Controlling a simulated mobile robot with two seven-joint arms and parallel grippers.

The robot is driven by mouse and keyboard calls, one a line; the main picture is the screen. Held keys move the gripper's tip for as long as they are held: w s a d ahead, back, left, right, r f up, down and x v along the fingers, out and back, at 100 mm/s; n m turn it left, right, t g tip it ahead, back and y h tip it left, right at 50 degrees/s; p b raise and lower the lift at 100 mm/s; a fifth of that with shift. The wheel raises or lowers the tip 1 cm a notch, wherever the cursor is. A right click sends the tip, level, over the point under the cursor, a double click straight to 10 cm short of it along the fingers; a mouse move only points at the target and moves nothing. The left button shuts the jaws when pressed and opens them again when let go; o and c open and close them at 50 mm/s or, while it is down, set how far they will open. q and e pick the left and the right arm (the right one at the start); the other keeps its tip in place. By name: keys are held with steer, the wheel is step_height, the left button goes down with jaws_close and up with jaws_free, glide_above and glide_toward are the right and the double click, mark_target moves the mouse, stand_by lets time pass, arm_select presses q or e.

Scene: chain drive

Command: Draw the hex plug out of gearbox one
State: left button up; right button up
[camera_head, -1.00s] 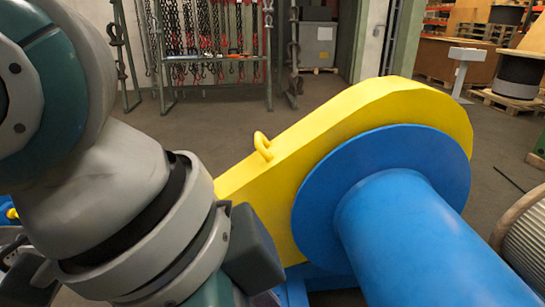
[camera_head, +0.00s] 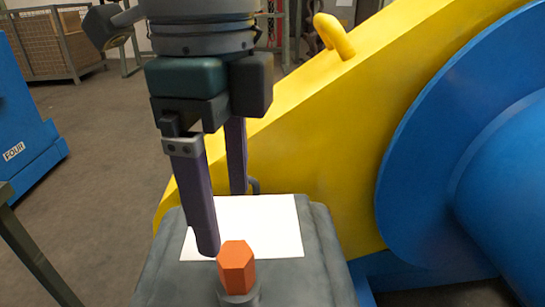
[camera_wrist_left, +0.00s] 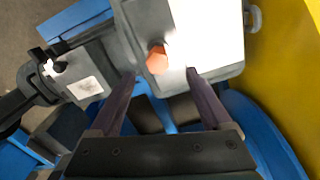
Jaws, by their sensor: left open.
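The orange hex plug (camera_head: 237,265) stands upright in a round grey collar on top of the grey gearbox (camera_head: 310,265). A white plate or sheet (camera_head: 265,225) lies on the gearbox top behind the plug. My left gripper (camera_head: 224,220) is open and points down, its two dark purple fingers apart and nothing between them. In the head view its nearer fingertip is just left of and behind the plug. In the left wrist view the plug (camera_wrist_left: 158,60) shows slightly beyond the fingertips (camera_wrist_left: 161,74), between their lines. Whether they touch it cannot be told. My right gripper is out of view.
A large yellow housing (camera_head: 340,140) with a lifting eye (camera_head: 334,36) rises close behind and right of the gearbox. A blue flange and drum (camera_head: 480,170) stand at right. A blue labelled block (camera_head: 25,120) is at left. Open floor lies between it and the gearbox.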

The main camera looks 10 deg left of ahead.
mark_target(233, 252)
arm_select(q)
steer(key=f+b, duration=0.2)
steer(key=f, duration=0.3)
steer(key=f+b, duration=0.2)
steer(key=f, duration=0.2)
steer(key=shift+s+d+f+b, duration=0.15)
steer(key=shift+s+f+b, duration=0.05)
steer(key=shift+f+b, duration=0.15)
steer(key=shift+c, duration=0.3)
steer(key=c, duration=0.9)
steer(key=o, duration=1)
steer(key=shift+c, duration=0.2)
